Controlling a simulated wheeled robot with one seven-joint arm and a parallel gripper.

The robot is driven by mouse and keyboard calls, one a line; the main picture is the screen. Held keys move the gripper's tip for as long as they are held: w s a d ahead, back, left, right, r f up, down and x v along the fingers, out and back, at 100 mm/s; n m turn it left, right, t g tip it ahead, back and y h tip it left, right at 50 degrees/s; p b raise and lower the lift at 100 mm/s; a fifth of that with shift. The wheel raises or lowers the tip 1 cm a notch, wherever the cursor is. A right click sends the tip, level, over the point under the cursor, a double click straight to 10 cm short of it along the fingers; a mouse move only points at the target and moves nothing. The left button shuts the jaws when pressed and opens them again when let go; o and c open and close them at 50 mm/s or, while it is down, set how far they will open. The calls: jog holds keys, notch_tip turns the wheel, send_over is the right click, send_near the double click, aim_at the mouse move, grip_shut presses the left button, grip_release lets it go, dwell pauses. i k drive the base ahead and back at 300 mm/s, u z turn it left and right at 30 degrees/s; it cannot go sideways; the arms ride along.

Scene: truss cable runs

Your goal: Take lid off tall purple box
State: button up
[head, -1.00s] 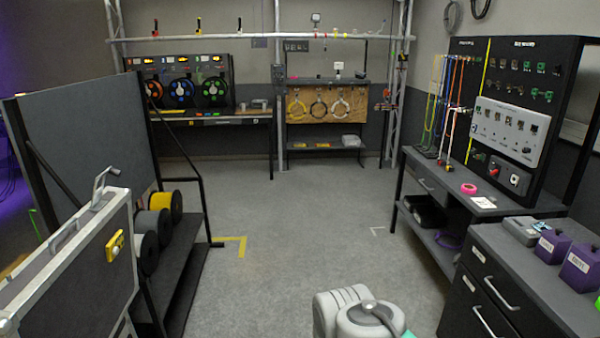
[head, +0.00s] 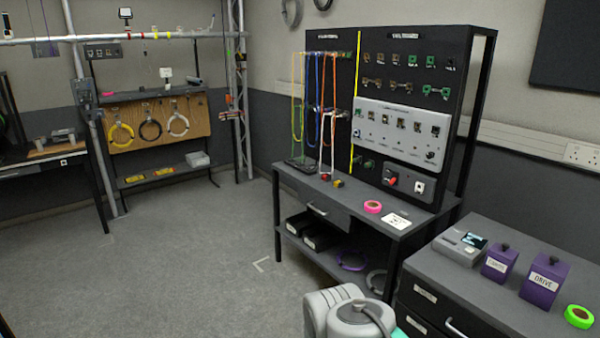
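Two purple boxes stand on the grey top of the drawer cabinet at the lower right. The taller purple box (head: 541,290) is on the right, with a white label that seems to read "DRIVE". Its purple lid (head: 552,268) is on top, with a dark knob. The shorter purple box (head: 497,265) stands just left of it, also lidded with a dark knob; its label is too small to read. Part of my arm shows at the bottom middle, left of the cabinet. My gripper is out of view.
A grey device with a screen (head: 461,246) stands left of the boxes. A green tape roll (head: 579,316) lies to their right. A workbench (head: 340,205) with a black tool panel stands behind the cabinet. The floor (head: 180,270) at the left is clear.

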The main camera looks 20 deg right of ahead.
aim_at(552, 264)
jog(key=z, duration=1)
jog(key=i, duration=1.1)
jog(key=z, duration=1.2)
jog(key=i, duration=0.45)
jog(key=z, duration=0.1)
